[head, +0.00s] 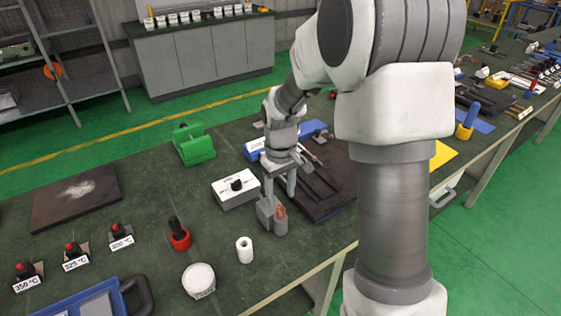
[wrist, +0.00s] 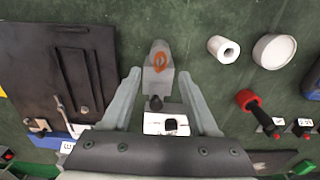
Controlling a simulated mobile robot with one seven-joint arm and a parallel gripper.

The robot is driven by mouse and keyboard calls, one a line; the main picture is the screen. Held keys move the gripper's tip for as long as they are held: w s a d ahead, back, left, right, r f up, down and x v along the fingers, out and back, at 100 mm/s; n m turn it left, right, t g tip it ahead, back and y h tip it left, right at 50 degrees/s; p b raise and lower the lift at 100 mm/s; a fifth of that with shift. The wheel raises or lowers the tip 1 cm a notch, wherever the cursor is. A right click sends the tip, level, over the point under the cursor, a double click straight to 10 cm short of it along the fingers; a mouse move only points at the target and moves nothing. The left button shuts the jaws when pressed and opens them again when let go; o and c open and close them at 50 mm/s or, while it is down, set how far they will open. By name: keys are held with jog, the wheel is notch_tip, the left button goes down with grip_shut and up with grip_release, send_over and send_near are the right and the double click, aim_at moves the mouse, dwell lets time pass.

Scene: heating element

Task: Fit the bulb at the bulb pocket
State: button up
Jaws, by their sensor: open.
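My gripper (head: 280,193) is open, pointing down over a small grey block (head: 265,213) near the table's front edge. Beside the block stands a grey rounded piece with a copper-coloured patch (head: 281,213). In the wrist view this copper patch (wrist: 159,61) lies just beyond the gap between my open fingertips (wrist: 160,74). A dark rounded tip (wrist: 155,103) shows between the fingers, nearer my palm. I cannot tell for certain which of these parts is the bulb and which is the pocket. I see nothing held, and contact with the fingers is unclear.
A white box with a black knob (head: 232,195) stands just left of my gripper. A dark tray (head: 325,190) with tools lies to the right.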

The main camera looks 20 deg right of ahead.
notch_tip(320, 180, up, 11)
jog(key=shift+r+p, duration=0.2)
jog(key=shift+p, duration=0.1)
dwell(0.4)
jog(key=s+r+m+t, duration=0.1)
jog(key=s+r, duration=0.3)
jog(key=s, duration=0.6)
jog(key=s+r+m+t, duration=0.2)
jog(key=s+r+t, duration=0.2)
jog(key=s, duration=0.6)
jog(key=shift+s+m+t, duration=0.25)
jog(key=shift+m+t, duration=0.05)
dwell(0.3)
